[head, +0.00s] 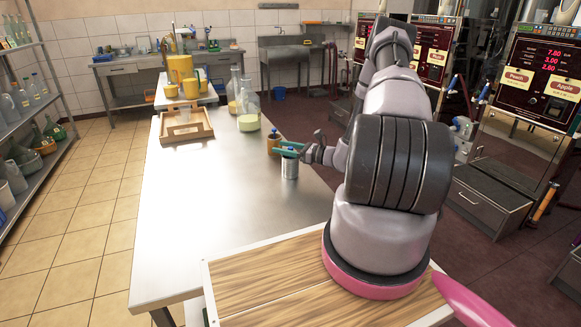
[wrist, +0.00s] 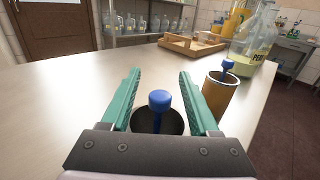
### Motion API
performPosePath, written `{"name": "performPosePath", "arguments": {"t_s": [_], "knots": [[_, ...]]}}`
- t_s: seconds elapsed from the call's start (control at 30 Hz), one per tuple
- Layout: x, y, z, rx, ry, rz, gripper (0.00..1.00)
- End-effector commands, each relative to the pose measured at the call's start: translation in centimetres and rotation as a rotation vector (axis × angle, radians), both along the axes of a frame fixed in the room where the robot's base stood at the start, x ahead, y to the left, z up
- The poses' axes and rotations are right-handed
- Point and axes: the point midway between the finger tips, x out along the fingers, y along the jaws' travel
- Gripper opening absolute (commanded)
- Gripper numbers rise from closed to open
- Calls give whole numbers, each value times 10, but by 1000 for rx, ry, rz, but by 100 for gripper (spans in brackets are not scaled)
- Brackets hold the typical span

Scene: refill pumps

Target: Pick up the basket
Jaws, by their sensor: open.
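No thing is plainly a basket; the nearest likeness is a low wooden tray with raised sides (head: 187,137), on the metal table beyond my gripper. It also shows at the back of the wrist view (wrist: 180,47). My gripper (head: 283,150) is open, its teal fingers at the top of a silver can (head: 290,170). In the wrist view the fingers (wrist: 159,76) stand on either side of a blue round-topped knob (wrist: 160,101), which rises from the can's dark opening (wrist: 143,122). I cannot tell whether they touch the can.
A brown cup (head: 273,146) with a blue-topped stick stands close beside the can. Glass bottles (head: 248,115) and yellow containers (head: 181,72) stand farther back. The table's left half (head: 190,200) is clear. Shelves line the left; dispensers (head: 545,75) stand right.

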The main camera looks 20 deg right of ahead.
Motion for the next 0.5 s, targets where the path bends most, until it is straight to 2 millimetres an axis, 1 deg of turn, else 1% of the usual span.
{"name": "performPosePath", "arguments": {"t_s": [0.23, 0.27, 0.3, 0.37, 0.4, 0.5], "knots": [[2, 2, 0, 0, 0, -1, 62], [2, 2, 0, 0, 0, -1, 54], [2, 2, 0, 0, 0, -1, 39], [2, 2, 0, 0, 0, -1, 16], [2, 2, 0, 0, 0, -1, 0], [2, 2, 0, 0, 0, -1, 0]]}}
